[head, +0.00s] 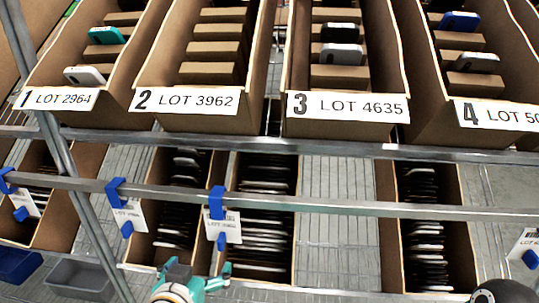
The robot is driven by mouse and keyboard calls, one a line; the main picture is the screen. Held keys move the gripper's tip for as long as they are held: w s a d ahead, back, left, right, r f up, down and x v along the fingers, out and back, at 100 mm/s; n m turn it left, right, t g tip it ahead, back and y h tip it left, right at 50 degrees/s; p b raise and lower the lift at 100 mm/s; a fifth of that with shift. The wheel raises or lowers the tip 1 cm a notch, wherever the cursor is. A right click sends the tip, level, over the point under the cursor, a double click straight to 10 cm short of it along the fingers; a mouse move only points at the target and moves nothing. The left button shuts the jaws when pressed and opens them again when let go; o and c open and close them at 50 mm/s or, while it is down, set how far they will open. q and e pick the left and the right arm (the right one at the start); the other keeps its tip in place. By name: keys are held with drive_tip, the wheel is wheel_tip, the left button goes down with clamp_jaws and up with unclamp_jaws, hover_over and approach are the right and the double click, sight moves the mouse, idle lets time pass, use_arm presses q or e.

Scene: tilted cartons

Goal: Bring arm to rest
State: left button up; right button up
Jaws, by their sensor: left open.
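My left gripper (198,271) shows at the bottom edge, left of the middle. Its teal fingers are apart with nothing between them. It is in front of the lower shelf, by the lower cartons and below a hanging tag (228,228). Much of its arm is cut off by the bottom edge. My right gripper is not in view; a dark rounded part, which may be mine, shows at the bottom right corner. Tilted cartons labelled LOT 2964 (54,98), LOT 3962 (184,101) and LOT 4635 (348,106) stand on the upper shelf, with a carton numbered 4 (500,114) at right.
Metal rails (330,207) cross in front of the shelves. Lower cartons hold rows of dark, thin items (265,220). Blue clips (216,203) hold tags on the rail. A grey bin (78,280) sits at lower left. Bare shelf (338,240) shows between lower cartons.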

use_arm(q)
drive_tip(key=s+a+f+g, duration=0.2)
drive_tip(key=f+g, duration=0.1)
drive_tip(key=f, duration=1)
drive_tip(key=s+a+f+g, duration=0.1)
drive_tip(key=f+g, duration=0.3)
drive_tip(key=f, duration=0.9)
drive_tip(key=s+d+f+g+h, duration=0.3)
drive_tip(key=s+d+f+g, duration=0.25)
drive_tip(key=s+f, duration=0.7)
wheel_tip(320, 180, up, 18)
drive_tip(key=d+n+h+p, duration=0.1)
drive_tip(key=d+n+p, duration=0.1)
drive_tip(key=p, duration=1.6)
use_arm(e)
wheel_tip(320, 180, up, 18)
use_arm(q)
drive_tip(key=shift+s+f, duration=0.1)
drive_tip(key=shift+f, duration=0.05)
drive_tip(key=shift+c, duration=0.2)
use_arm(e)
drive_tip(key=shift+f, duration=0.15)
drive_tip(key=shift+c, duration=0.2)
